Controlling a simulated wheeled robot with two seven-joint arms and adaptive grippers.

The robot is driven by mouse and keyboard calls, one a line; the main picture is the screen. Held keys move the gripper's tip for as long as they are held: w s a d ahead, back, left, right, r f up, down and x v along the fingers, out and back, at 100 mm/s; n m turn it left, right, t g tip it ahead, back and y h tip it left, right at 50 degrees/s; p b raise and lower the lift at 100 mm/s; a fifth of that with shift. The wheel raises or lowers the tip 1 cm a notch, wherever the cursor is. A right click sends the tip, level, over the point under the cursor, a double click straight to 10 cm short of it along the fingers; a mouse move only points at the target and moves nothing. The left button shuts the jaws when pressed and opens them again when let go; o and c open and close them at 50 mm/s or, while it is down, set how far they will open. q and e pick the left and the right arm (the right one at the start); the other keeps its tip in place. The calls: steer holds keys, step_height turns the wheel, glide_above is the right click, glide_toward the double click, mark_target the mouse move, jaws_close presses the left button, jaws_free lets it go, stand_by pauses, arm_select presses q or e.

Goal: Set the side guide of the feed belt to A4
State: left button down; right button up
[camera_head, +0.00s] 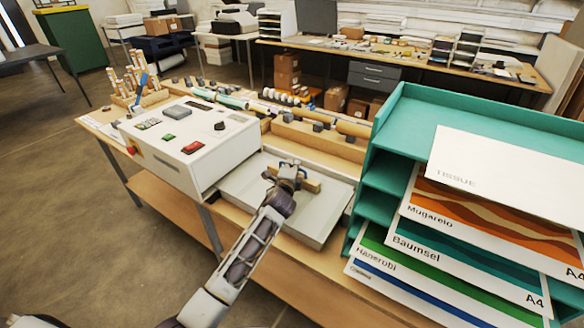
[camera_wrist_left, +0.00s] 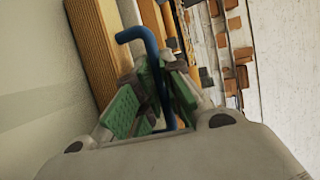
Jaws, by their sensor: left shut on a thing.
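The grey feed belt (camera_head: 318,221) lies flat on the bench between the white machine housing and the teal shelf. A tan bar, apparently the side guide (camera_head: 311,185), lies across its far part. My left gripper (camera_head: 290,174) reaches over the belt to this bar and covers part of it. In the left wrist view the green-padded fingers of the left gripper (camera_wrist_left: 160,98) are shut on a bent blue handle (camera_wrist_left: 143,34). The handle's foot and any A4 mark on the belt are hidden or too small to read. My right gripper is not in view.
The white control housing (camera_head: 180,150) with buttons stands left of the belt. A teal shelf (camera_head: 375,207) with printed sheets stands close on the right, some marked A4. Rollers (camera_head: 314,125) lie behind the belt. The near part of the belt is clear.

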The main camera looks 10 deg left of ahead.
arm_select(q)
steer(key=c, duration=1.8)
jaws_free()
steer(key=shift+s+a+f, duration=0.1)
steer(key=shift+f, duration=0.15)
steer(key=shift+s+r, duration=0.1)
steer(key=shift+r, duration=0.1)
steer(key=shift+s+d+r, duration=0.1)
steer(key=shift+s+r, duration=0.25)
steer(key=shift+s, duration=1.65)
steer(key=shift+s+d+r, duration=0.1)
steer(key=shift+s+r, duration=0.25)
steer(key=shift+s, duration=1.6)
steer(key=shift+s+d+r, duration=0.1)
steer(key=shift+s+r, duration=0.25)
steer(key=shift+s, duration=1.65)
